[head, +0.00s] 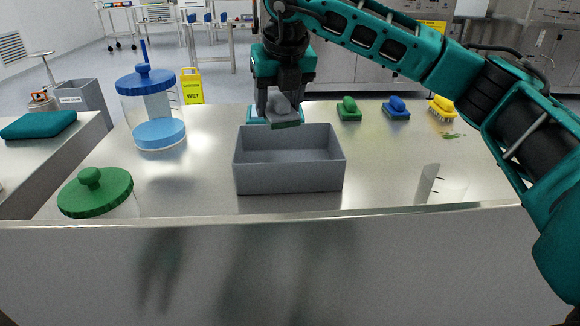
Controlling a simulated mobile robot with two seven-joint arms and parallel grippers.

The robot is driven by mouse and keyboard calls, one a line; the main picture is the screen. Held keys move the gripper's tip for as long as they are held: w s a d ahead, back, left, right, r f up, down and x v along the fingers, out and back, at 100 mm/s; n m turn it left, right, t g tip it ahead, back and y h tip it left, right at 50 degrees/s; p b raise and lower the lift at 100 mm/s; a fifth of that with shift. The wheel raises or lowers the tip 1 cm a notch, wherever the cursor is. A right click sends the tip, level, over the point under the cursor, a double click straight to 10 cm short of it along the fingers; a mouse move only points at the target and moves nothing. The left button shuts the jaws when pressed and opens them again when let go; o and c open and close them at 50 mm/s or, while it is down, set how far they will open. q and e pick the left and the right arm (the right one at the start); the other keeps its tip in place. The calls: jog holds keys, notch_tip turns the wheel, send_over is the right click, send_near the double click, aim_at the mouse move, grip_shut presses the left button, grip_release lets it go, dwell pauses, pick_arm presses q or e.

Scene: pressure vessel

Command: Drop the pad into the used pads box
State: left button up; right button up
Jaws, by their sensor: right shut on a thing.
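The pad (285,118) is grey with a dark green underside. My right gripper (281,100) is shut on it, pointing down, and holds it tilted. In the picture the pad overlaps the back rim of an open grey box (289,177), apparently the used pads box. I cannot tell exactly how far it is above or behind that rim. The box stands on the steel table, and the part of its inside that shows looks empty. My left gripper is not in view.
On the steel table (390,180) stand a blue-lidded jar (158,133) and a green-lidded jar (95,192) at left. Green (349,112), blue (396,111) and yellow (441,106) brushes lie at the back right. A teal item shows behind the box.

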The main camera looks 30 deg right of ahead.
jog(key=o, duration=1.1)
jog(key=shift+f, duration=0.1)
jog(key=p+v, duration=0.1)
jog(key=v, duration=1.2)
jog(key=shift+f, duration=0.1)
